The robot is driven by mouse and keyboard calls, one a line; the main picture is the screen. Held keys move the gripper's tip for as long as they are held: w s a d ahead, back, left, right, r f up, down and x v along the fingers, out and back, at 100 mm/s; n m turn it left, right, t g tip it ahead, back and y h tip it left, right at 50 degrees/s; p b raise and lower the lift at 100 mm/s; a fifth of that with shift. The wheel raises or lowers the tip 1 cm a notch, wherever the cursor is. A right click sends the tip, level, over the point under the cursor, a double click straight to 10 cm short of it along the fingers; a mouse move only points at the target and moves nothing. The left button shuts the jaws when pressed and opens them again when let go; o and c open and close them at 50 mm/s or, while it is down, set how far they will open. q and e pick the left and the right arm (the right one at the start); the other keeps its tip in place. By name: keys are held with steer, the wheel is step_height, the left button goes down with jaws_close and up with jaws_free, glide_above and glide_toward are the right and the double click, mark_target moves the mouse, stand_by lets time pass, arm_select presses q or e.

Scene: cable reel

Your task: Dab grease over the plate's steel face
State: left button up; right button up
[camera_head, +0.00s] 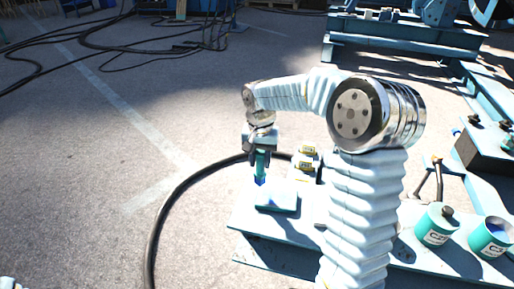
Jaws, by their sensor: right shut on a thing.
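My right gripper (260,140) points down and is shut on a teal-handled applicator (261,163). The blue lower end of the applicator is just above or touching the plate's left part; I cannot tell which. An open teal tin (490,238) with blue contents stands at the far right. My left gripper is not in view.
A teal can with a dark cap (436,225) stands left of the open tin. Small yellow-labelled items (306,158) are behind the plate. A black cable (158,215) curves over the ground around the bench (270,229). My right arm hides the bench's middle. Blue machinery (400,40) stands behind.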

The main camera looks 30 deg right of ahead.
mark_target(260, 152)
steer(key=shift+r+p, duration=0.85)
steer(key=shift+r, duration=0.9)
